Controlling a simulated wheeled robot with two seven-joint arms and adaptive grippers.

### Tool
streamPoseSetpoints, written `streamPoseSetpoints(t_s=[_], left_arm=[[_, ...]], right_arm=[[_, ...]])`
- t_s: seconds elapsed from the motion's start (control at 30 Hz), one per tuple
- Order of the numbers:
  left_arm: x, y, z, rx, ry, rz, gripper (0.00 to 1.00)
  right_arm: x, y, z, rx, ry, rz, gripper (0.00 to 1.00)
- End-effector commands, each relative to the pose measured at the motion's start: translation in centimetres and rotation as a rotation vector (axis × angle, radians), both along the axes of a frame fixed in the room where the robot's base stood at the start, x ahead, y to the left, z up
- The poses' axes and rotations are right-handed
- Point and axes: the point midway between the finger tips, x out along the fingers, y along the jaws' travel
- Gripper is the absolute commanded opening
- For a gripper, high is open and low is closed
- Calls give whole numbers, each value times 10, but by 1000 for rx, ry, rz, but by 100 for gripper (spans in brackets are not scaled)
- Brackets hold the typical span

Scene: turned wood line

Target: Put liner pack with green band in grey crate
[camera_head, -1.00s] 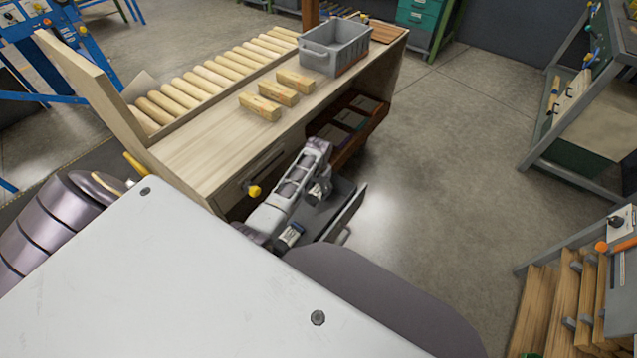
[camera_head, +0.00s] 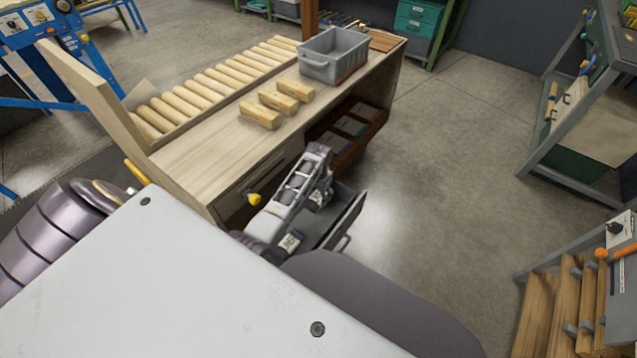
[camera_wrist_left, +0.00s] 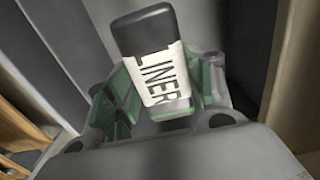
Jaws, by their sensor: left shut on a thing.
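In the left wrist view the liner pack (camera_wrist_left: 160,68) is a dark block with a white label reading LINER and a green band near its lower end. My left gripper (camera_wrist_left: 160,84), with green inner pads, is shut on it. In the head view my left gripper (camera_head: 320,194) is low beside the bench front, at the open grey drawer (camera_head: 347,222); the pack cannot be made out there. The grey crate (camera_head: 318,71) stands on the far end of the bench top, well beyond the gripper. My right gripper is not in view.
Three wooden blocks (camera_head: 277,102) lie on the bench top (camera_head: 200,160) before the crate. A row of turned wood pieces (camera_head: 205,88) lies along its back. An open shelf (camera_head: 350,125) is below the crate. Free floor (camera_head: 450,150) lies to the right.

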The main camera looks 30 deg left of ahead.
Motion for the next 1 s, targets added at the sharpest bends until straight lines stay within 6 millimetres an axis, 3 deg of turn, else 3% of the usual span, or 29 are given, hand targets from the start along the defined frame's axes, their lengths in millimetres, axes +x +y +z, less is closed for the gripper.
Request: streamPoseSetpoints(t_s=[0.37,0.7,1.0], left_arm=[[-26,-37,45,11,2,18,28],[-64,-86,103,10,1,50,28],[-88,-114,137,1,0,71,28]], right_arm=[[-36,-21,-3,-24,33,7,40],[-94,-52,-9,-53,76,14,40],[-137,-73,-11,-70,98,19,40]])
